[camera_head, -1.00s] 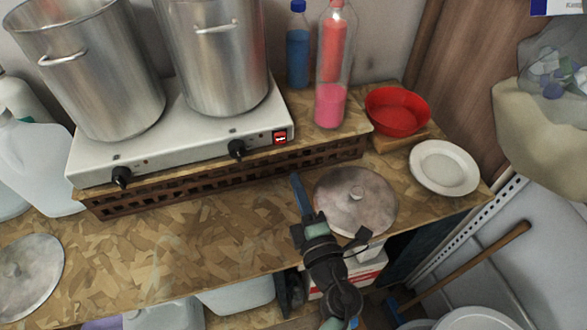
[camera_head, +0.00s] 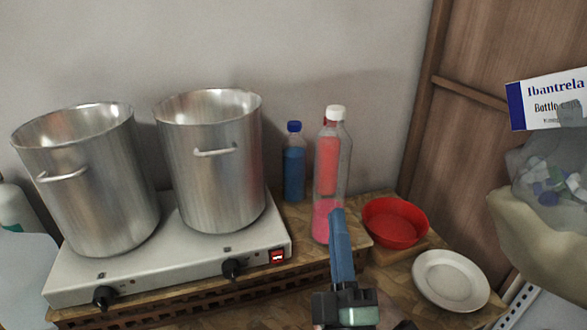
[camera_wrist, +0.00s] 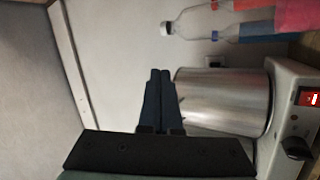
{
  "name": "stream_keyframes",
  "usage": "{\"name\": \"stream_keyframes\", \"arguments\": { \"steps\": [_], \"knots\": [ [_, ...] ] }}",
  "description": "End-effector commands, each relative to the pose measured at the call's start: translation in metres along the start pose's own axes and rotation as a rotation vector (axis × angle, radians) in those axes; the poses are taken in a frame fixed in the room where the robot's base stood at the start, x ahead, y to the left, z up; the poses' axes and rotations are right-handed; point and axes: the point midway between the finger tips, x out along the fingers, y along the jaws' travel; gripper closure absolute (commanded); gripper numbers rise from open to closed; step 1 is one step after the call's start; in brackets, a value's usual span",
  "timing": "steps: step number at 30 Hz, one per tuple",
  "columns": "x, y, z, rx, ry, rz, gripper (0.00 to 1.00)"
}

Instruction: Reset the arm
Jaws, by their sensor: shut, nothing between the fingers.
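My gripper (camera_head: 337,213) is shut and empty, its blue fingers pointing up in the head view.
Two tall steel pots (camera_head: 211,175) stand on a white hot plate (camera_head: 180,272). A blue bottle (camera_head: 294,165), a red bowl (camera_head: 395,222) and a white plate (camera_head: 451,280) are on the worktop. A filled bag (camera_head: 550,175) sits at the right.

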Motion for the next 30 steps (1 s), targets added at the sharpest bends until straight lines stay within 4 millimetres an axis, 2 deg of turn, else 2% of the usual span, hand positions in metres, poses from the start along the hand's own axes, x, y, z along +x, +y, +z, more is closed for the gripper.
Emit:
{"name": "stream_keyframes", "arguments": {
  "steps": [1, 5, 6, 9, 12, 15, 19, 22, 30],
  "knots": [
    [0.02, 0.04, -0.009, 0.075, -0.011, 0.094, 1.0],
    [0.053, 0.134, -0.031, 0.351, -0.03, 0.289, 1.0],
    [0.06, 0.163, -0.041, 0.458, -0.021, 0.336, 1.0],
    [0.07, 0.22, -0.071, 0.726, 0.03, 0.389, 1.0],
    [0.072, 0.259, -0.107, 0.946, 0.108, 0.367, 1.0],
    [0.069, 0.282, -0.14, 1.09, 0.184, 0.31, 1.0],
    [0.064, 0.296, -0.166, 1.18, 0.245, 0.249, 1.0],
    [0.062, 0.298, -0.172, 1.202, 0.259, 0.23, 1.0],
    [0.062, 0.297, -0.172, 1.202, 0.257, 0.229, 1.0]
  ]
}}
